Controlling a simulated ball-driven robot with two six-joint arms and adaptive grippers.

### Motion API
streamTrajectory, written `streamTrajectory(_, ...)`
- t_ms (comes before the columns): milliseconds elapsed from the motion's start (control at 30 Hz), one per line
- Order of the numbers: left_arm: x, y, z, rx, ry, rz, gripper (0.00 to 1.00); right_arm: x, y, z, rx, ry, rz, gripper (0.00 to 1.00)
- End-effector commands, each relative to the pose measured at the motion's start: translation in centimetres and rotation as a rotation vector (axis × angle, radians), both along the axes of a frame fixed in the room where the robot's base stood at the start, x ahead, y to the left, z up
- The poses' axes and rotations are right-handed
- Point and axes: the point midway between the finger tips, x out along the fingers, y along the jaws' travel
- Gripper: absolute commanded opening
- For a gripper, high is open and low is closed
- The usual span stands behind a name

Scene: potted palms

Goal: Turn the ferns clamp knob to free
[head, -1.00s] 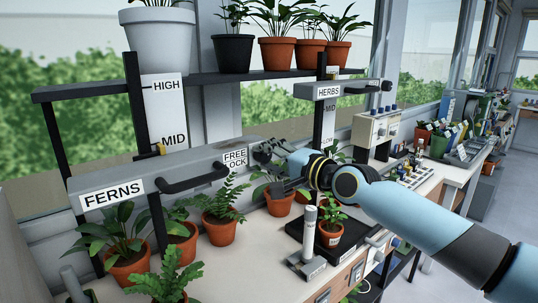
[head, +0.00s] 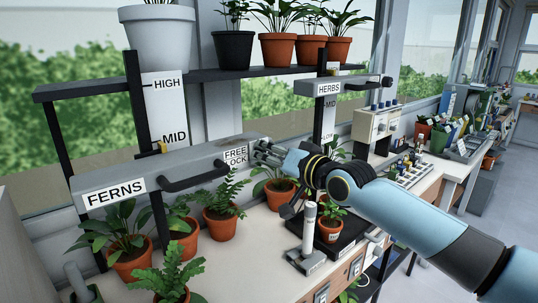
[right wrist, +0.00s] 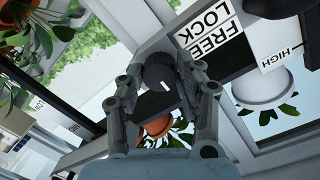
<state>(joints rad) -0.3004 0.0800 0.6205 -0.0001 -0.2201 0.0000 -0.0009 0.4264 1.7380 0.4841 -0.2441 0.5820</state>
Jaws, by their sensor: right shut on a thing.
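The ferns shelf bar (head: 150,173) is a long grey beam with a FERNS label, a black handle (head: 195,178) and a FREE/LOCK label (head: 236,156) near its right end. In the right wrist view the dark round clamp knob (right wrist: 158,70) sits between my fingers, beside the FREE/LOCK label (right wrist: 207,36). A short white mark shows on the knob. My right gripper (head: 260,150) is at the right end of the bar, shut on the knob; it also shows in the right wrist view (right wrist: 162,90). In the head view the gripper hides the knob. My left gripper is not in view.
Potted plants (head: 220,222) stand on the bench below the bar, and more pots (head: 278,50) stand on the dark upper shelf. A grey post on a base (head: 308,235) stands below my right arm.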

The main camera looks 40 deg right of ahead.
Motion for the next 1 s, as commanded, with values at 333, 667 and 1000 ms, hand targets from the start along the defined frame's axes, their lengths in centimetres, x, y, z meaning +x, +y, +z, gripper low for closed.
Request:
streamTrajectory(333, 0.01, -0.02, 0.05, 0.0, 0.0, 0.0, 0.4, -0.03, 0.0, -0.1, -0.057, -0.002, 0.0, 0.03)
streamTrajectory(667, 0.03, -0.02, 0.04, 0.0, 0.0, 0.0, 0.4, -0.03, -0.02, -0.08, -0.059, -0.003, 0.0, 0.03)
streamTrajectory(1000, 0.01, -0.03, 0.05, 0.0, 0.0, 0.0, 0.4, -0.01, -0.01, -0.03, -0.058, -0.004, 0.0, 0.58)
